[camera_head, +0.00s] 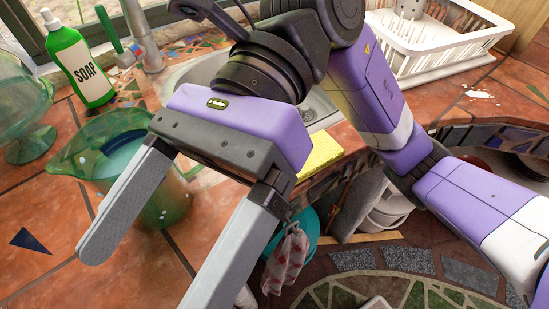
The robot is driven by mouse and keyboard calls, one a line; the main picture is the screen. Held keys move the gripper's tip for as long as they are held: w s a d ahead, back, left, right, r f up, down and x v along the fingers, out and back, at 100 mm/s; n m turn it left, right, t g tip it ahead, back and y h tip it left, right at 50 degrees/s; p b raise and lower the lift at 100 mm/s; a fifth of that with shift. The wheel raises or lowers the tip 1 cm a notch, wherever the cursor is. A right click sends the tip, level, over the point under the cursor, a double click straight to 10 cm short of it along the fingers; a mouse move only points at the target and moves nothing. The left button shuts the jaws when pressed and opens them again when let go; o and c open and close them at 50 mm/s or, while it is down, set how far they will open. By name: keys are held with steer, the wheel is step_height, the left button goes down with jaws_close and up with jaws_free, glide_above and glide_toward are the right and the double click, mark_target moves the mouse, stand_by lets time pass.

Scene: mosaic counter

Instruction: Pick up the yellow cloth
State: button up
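The yellow cloth (320,152) lies at the front edge of the tiled counter, just in front of the sink. My gripper hides its left part. My gripper (142,272) is large in the foreground, to the left of the cloth and nearer the camera. Its two grey fingers are spread wide apart and point down and left, away from the cloth. Nothing shows held between them.
A green glass pitcher (100,160) stands behind my left finger. A green soap bottle (78,62) and the tap (143,40) are at the back. A white dish rack (440,45) is back right. A red-and-white cloth (288,258) hangs below the counter.

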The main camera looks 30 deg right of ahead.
steer(key=w+d+f+t+h, duration=0.2)
steer(key=w+d+f+h, duration=0.1)
steer(key=d+f+h, duration=0.15)
steer(key=m+t+h, duration=0.2)
steer(key=t+h, duration=0.3)
steer(key=h, duration=0.4)
glide_above(325, 152)
steer(key=w+a, duration=0.1)
steer(key=a, duration=0.4)
step_height(325, 152, down, 4)
steer(key=shift+w+r+y, duration=0.1)
steer(key=shift+w+y, duration=0.05)
steer(key=shift+y, duration=0.1)
steer(key=shift+d+f, duration=0.2)
steer(key=shift+d, duration=0.05)
step_height(325, 152, down, 8)
steer(key=shift+a+r, duration=0.1)
steer(key=shift+r, duration=0.15)
steer(key=c, duration=1.4)
steer(key=shift+r, duration=0.2)
steer(key=shift+c, duration=0.2)
